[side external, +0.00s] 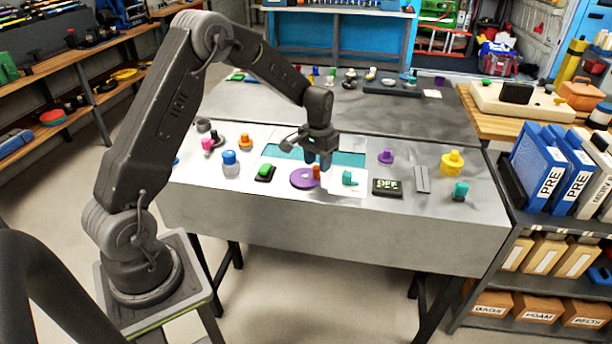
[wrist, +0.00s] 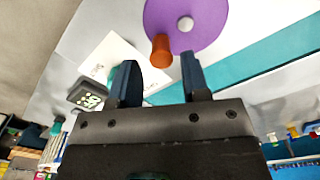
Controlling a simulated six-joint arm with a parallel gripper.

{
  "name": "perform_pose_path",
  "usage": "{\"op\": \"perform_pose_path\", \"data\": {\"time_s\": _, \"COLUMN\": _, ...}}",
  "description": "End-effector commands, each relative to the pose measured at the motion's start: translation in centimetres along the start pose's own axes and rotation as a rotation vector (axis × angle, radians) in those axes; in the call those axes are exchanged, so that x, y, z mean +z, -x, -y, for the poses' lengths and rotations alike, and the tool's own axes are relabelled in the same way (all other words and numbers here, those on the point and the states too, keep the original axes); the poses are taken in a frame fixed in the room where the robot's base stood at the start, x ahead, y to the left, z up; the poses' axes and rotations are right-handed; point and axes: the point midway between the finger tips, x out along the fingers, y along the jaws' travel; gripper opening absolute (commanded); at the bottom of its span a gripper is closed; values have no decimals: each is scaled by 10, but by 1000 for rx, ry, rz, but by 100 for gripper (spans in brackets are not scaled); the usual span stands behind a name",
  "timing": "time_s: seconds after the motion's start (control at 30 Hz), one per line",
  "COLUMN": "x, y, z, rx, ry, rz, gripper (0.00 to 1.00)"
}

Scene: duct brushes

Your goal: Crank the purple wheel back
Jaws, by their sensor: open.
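The purple wheel (side external: 302,179) is a flat disc on the front part of the work table. It has an orange knob (side external: 316,172) standing near its edge. In the wrist view the wheel (wrist: 208,22) shows at the top with a pale hub at its centre, and the orange knob (wrist: 160,50) stands at its rim. My gripper (side external: 318,163) is open above the wheel's right side, close to the knob. In the wrist view its two dark blue fingers (wrist: 160,72) are apart, with the knob beyond and between their tips. Whether a finger touches the knob I cannot tell.
A teal piece (side external: 349,178) on a white card and a black display (side external: 386,187) lie right of the wheel. A green button (side external: 265,173) is to its left. A purple knob (side external: 386,156) and a yellow knob (side external: 452,162) stand farther right.

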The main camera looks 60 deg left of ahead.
Motion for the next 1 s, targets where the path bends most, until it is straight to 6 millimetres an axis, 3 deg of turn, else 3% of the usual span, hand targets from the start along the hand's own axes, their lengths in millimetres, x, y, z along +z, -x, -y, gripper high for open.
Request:
{"op": "perform_pose_path", "data": {"time_s": 0.5, "x": 0, "y": 40, "z": 0, "rx": 0, "ry": 0, "rz": -1, "gripper": 43}}
{"op": "perform_pose_path", "data": {"time_s": 1.0, "x": 2, "y": 50, "z": -2, "rx": -1, "ry": -3, "rz": -5, "gripper": 43}}
